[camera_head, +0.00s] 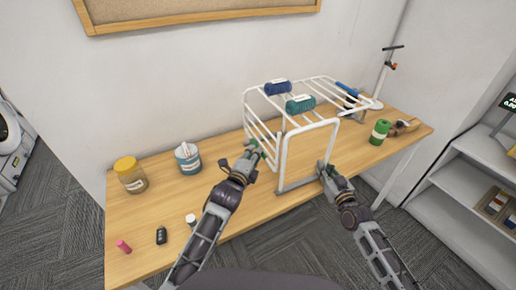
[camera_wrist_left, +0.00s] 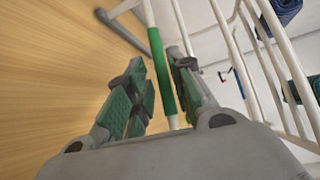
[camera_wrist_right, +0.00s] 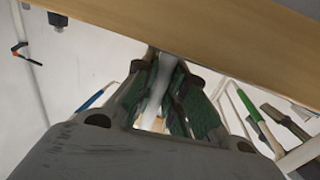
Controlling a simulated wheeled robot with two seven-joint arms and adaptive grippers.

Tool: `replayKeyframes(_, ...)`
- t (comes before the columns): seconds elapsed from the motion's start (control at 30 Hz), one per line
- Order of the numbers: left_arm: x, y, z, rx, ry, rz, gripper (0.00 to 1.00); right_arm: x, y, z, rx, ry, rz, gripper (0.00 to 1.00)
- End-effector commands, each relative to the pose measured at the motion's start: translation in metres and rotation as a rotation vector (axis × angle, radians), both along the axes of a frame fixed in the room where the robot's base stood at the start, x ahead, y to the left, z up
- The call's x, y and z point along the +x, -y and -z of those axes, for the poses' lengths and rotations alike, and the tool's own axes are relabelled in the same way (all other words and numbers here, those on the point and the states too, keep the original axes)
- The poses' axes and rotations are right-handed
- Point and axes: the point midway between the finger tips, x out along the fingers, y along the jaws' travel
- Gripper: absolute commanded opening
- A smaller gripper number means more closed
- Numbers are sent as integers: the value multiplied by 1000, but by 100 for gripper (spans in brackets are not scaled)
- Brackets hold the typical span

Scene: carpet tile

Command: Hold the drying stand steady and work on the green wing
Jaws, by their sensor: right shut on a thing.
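The white wire drying stand (camera_head: 312,127) stands on the wooden table. The green wing shows as a green sleeve (camera_wrist_left: 160,65) on a white bar in the left wrist view. My left gripper (camera_head: 252,156) is at the stand's left side. Its fingers (camera_wrist_left: 165,85) are apart, with the green-sleeved bar between them, closer to the right finger. My right gripper (camera_head: 325,168) is shut on a white bar of the stand (camera_wrist_right: 155,98) at its near right side. A green sleeve (camera_wrist_right: 247,106) and a blue sleeve (camera_wrist_right: 92,100) show beyond it in the right wrist view.
A blue roll (camera_head: 277,87) and a teal roll (camera_head: 300,104) lie on the stand's top. A yellow-lidded jar (camera_head: 130,176), a tub (camera_head: 188,160), a pink item (camera_head: 123,246) and a black item (camera_head: 161,236) are left. A green can (camera_head: 380,132) is right. The table's left middle is clear.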

Motion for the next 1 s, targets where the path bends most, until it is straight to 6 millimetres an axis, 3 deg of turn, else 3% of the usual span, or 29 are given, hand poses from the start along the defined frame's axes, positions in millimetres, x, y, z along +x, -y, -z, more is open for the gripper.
replayKeyframes(0.5, 43, 11, 6, -1, 0, 0, 23, 0, 0, 0, 0, 0, 0, 0)
replayKeyframes(1.0, 50, 13, 7, 1, 0, 0, 23, 0, 0, 0, 0, 0, 0, 0)
